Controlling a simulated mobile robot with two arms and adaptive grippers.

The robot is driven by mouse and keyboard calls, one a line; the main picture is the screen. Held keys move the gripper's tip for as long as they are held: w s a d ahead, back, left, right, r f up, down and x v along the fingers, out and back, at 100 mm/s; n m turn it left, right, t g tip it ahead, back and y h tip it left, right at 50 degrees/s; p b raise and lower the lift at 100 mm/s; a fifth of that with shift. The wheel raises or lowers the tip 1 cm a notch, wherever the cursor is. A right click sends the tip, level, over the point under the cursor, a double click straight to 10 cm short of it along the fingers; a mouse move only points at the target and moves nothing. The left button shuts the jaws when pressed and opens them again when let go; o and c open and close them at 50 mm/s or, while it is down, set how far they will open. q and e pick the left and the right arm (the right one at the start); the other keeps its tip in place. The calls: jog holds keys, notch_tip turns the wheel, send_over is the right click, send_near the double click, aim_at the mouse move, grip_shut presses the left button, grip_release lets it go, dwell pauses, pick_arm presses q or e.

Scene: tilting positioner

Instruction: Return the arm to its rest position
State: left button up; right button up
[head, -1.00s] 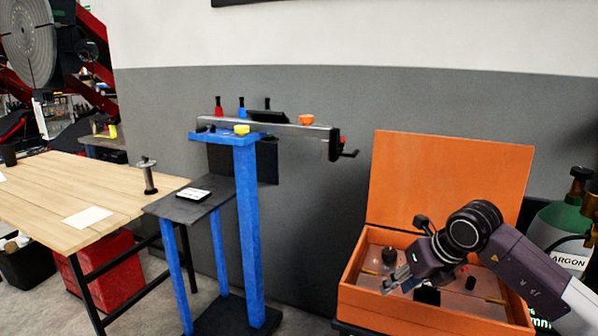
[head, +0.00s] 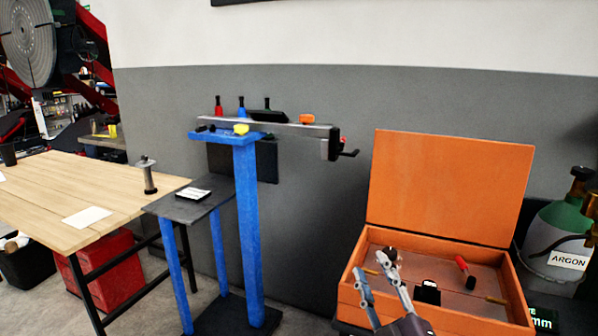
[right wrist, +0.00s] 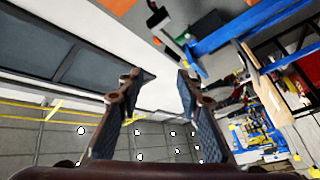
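My right gripper (head: 374,266) is at the lower right of the head view, pointing up in front of the open orange case. Its two fingers are apart with nothing between them. The right wrist view also shows the spread fingers of this gripper (right wrist: 161,80), with wall and ceiling behind the empty gap. Most of my right arm is below the head view's lower edge. My left gripper is in neither view.
The orange case (head: 448,188) has its lid up and holds a red-handled tool (head: 465,272). A blue stand (head: 247,230) with a horizontal bar, a wooden table (head: 120,195) and a small dark table (head: 190,207) stand left. A green argon cylinder (head: 560,222) is at right.

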jog(key=s+d+f+m+g+h, duration=0.2)
jog(key=s+d+f+m+g, duration=0.15)
jog(key=f, duration=0.35)
jog(key=s+d+f+m+g+h, duration=0.1)
jog(key=s+d+f+m+g, duration=0.2)
jog(key=f, duration=0.5)
jog(key=s+d+f+m+g+h, duration=0.2)
jog(key=s+f+g, duration=0.1)
jog(key=s+f, duration=0.3)
jog(key=s+a+f+g+y, duration=0.1)
jog(key=s+f+g, duration=0.4)
jog(key=s, duration=0.5)
jog(key=s+a+f+g+y, duration=0.1)
jog(key=s+a+f+g, duration=0.15)
jog(key=s+f, duration=0.55)
jog(key=s+d+f+g, duration=0.1)
jog(key=s+f, duration=0.1)
jog(key=f, duration=1.1)
jog(key=s+f, duration=0.2)
jog(key=f, duration=1.1)
jog(key=s+d+f+g, duration=0.1)
jog(key=s+d+f, duration=0.2)
jog(key=s+f, duration=1.1)
jog(key=shift+s+f+g, duration=0.15)
jog(key=shift+s+g, duration=0.15)
jog(key=shift+s, duration=0.7)
